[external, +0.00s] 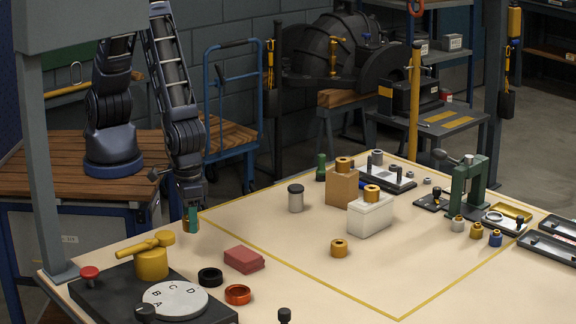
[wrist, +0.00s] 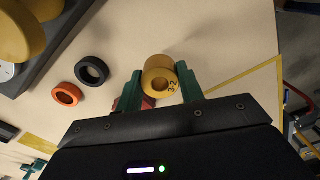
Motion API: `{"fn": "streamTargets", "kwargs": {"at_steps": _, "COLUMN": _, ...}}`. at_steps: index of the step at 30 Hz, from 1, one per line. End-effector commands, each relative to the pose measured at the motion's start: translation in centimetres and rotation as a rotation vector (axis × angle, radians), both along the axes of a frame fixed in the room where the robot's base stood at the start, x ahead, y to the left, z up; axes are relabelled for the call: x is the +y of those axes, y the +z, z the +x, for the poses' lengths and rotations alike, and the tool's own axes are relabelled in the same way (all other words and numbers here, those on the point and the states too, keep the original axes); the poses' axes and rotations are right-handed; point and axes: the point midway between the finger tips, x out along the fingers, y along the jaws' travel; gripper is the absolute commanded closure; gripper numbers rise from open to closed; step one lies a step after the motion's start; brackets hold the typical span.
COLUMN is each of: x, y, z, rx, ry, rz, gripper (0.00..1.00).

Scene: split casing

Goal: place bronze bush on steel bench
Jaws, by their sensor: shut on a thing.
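My gripper (external: 192,213) is shut on a bronze bush (wrist: 158,78), a thick ring marked "32" in the wrist view. The green fingers grip it from both sides. In the external view the bush is partly hidden by a finger and hangs above the left edge of the cream-topped table (external: 290,260). A grey bench (external: 448,128), which looks like the steel one, stands at the back right, far from my gripper. Similar bronze bushes stand on the table (external: 339,248), on a wooden block (external: 344,164) and on a white block (external: 372,194).
Near my gripper are a red block (external: 243,260), a black ring (external: 210,277), an orange ring (external: 237,294) and a dark fixture with a yellow lever (external: 150,258). A grey cylinder (external: 296,198) and a green press (external: 468,190) stand farther right.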

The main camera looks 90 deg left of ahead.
Motion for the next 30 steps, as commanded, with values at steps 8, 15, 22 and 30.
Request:
{"fn": "streamTargets", "kwargs": {"at_steps": 8, "x": 0.0, "y": -3.2, "z": 0.0, "rx": 0.0, "ry": 0.001, "rz": 0.0, "gripper": 0.95}}
{"fn": "streamTargets", "kwargs": {"at_steps": 15, "x": 0.1, "y": -5.1, "z": 0.0, "rx": 0.001, "ry": 0.001, "rz": 0.002, "gripper": 0.95}}
{"fn": "streamTargets", "kwargs": {"at_steps": 22, "x": 0.0, "y": -7.1, "z": 0.0, "rx": 0.0, "ry": 0.0, "rz": -0.001, "gripper": 0.95}}
{"fn": "streamTargets", "kwargs": {"at_steps": 30, "x": 0.0, "y": -7.2, "z": 0.0, "rx": 0.0, "ry": 0.0, "rz": -0.001, "gripper": 0.95}}
